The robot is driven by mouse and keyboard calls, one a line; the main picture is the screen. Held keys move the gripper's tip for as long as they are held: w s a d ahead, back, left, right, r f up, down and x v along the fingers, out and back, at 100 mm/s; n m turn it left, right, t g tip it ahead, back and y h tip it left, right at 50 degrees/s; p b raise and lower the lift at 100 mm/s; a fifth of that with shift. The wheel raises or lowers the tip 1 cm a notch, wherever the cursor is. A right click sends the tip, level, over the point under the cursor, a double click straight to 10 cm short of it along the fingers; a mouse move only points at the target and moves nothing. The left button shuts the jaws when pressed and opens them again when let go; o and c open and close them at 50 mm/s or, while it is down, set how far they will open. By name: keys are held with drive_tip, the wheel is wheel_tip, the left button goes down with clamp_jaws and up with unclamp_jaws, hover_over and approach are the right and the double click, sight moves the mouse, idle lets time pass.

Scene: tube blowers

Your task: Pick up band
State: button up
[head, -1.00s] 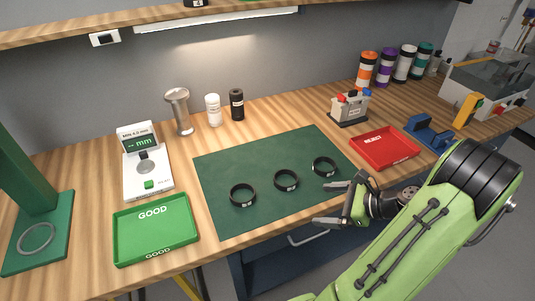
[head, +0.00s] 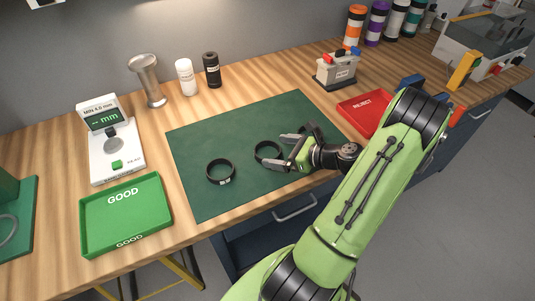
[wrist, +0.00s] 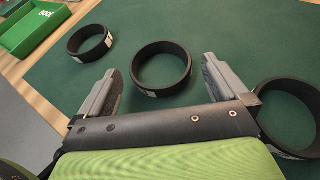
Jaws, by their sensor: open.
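Three black bands with small white labels lie on the green mat (head: 240,190). The left band (head: 220,180) also shows in the wrist view (wrist: 90,53). The middle band (head: 259,157) lies just ahead of my gripper (head: 278,151); in the wrist view this band (wrist: 160,92) sits between and slightly beyond the two fingertips. The right band shows in the wrist view (wrist: 265,128), outside my right finger and partly cut off; in the head view my gripper mostly hides it. My gripper is open and empty, low over the mat.
A green GOOD tray (head: 90,236) stands left of the mat. A red REJECT tray (head: 352,112) stands to the right, partly behind my arm. A measuring device (head: 115,150) and bottles (head: 187,78) stand at the back.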

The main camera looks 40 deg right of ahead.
sight(257, 149)
drive_tip(key=x, duration=0.3)
drive_tip(key=shift+w+a+f, duration=0.1)
drive_tip(key=shift+w+f, duration=0.1)
drive_tip(key=shift+f, duration=0.05)
drive_tip(key=shift+s+r, duration=0.1)
drive_tip(key=shift+c, duration=0.2)
drive_tip(key=c, duration=0.8)
